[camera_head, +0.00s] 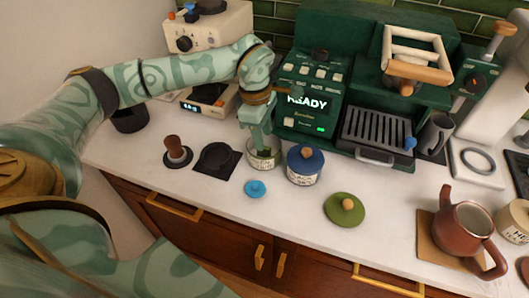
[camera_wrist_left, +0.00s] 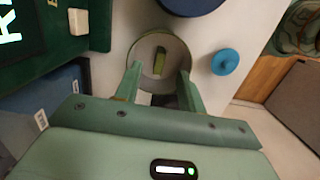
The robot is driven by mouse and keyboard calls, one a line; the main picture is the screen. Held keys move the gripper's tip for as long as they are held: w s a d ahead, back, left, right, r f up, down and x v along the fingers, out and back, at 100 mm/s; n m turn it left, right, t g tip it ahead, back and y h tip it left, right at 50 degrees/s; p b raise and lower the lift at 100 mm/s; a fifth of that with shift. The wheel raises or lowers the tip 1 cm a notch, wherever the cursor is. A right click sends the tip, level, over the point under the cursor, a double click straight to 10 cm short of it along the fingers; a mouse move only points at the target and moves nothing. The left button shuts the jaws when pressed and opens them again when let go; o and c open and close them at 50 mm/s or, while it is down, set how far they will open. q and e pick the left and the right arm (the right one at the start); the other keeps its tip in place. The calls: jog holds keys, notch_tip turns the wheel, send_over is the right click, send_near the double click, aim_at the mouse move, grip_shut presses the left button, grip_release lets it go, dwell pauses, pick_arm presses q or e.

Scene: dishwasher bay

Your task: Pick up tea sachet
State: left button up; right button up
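An open jar (camera_head: 251,160) with a label stands on the white counter. In the left wrist view its round mouth (camera_wrist_left: 176,46) faces the camera, and a green tea sachet (camera_wrist_left: 159,62) lies inside it. My left gripper (camera_head: 262,146) points down at the jar in the head view. In the left wrist view the left gripper (camera_wrist_left: 160,72) is open. Its two fingers are apart on either side of the sachet, with nothing held between them. I cannot tell how deep the fingertips are in the jar. My right gripper is not in view.
A blue-lidded jar (camera_head: 304,170) stands close to the right. A small blue lid (camera_head: 255,188) and a green lid (camera_head: 342,212) lie in front. A green coffee machine (camera_head: 320,72) stands behind. A brown teapot (camera_head: 453,229) is at right.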

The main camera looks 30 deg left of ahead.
pick_arm(q)
notch_tip(320, 180, down, 5)
jog(key=shift+r+b, duration=0.15)
jog(key=shift+b, duration=0.25)
grip_shut()
jog(key=shift+r, duration=0.1)
jog(key=shift+r, duration=0.6)
jog(key=r, duration=0.1)
jog(key=r+p, duration=0.1)
jog(key=r, duration=0.1)
jog(key=shift+d, duration=0.3)
jog(key=s+d+r+p, duration=0.1)
jog(key=s+d+r, duration=0.2)
jog(key=d, duration=0.3)
jog(key=s+d+r+p, duration=0.1)
jog(key=s+d+r, duration=0.2)
jog(key=d+r, duration=0.2)
jog(key=shift+s+d+r, duration=0.25)
jog(key=shift+d+r, duration=0.15)
jog(key=shift+d, duration=0.05)
